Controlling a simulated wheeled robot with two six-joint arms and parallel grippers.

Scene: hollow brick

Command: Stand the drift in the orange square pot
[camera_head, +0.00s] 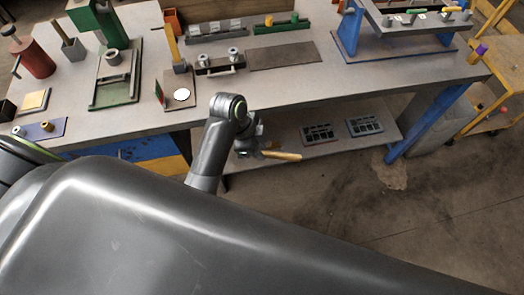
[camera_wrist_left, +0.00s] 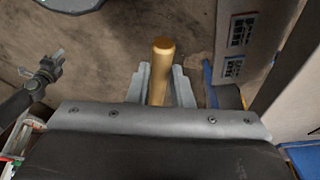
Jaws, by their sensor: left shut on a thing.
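The drift is a brass-coloured round rod (camera_head: 281,155). My left gripper (camera_head: 256,148) is shut on it, in front of the bench's near edge and lower than the bench top. The drift points right and lies roughly level. In the left wrist view the drift (camera_wrist_left: 160,72) sticks out between the two grey fingers, with its round end free. The orange square pot (camera_head: 171,19) stands near the back of the bench top, left of centre; its inside is hard to make out. A dark jointed arm end, seemingly my right gripper (camera_wrist_left: 52,66), shows at the left of the wrist view; its jaws are unclear.
Dark trays (camera_head: 319,132) lie on the low shelf.

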